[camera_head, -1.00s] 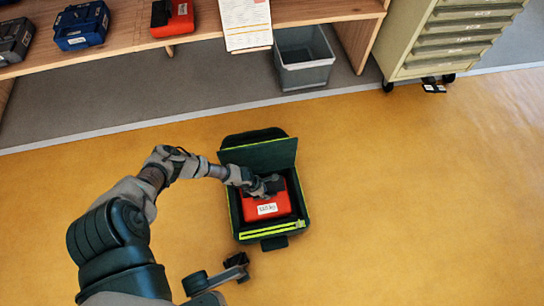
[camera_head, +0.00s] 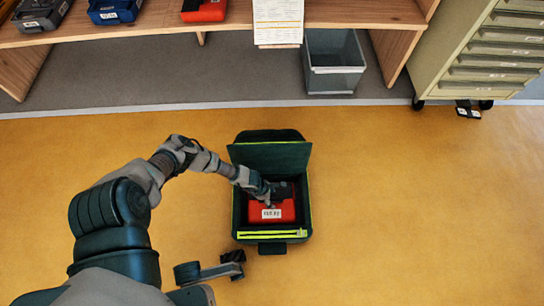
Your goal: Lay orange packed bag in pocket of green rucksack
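The green rucksack (camera_head: 268,156) lies open on the orange floor, its flap folded back on the far side and yellow-green trim along its edges. The orange packed bag (camera_head: 285,211), red-orange with a white label and a dark top, sits inside its main opening. My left gripper (camera_head: 271,193) reaches in from the left and is at the top of the bag. The fingers are small and dark against the bag's top, so whether they grip it cannot be seen. My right gripper does not show.
A wooden bench (camera_head: 230,20) along the back carries a red case (camera_head: 203,10), a blue case (camera_head: 115,11) and a grey case (camera_head: 40,14). A grey bin (camera_head: 335,80) stands under it. A wheeled drawer cabinet (camera_head: 480,55) is at back right. Floor right of the rucksack is clear.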

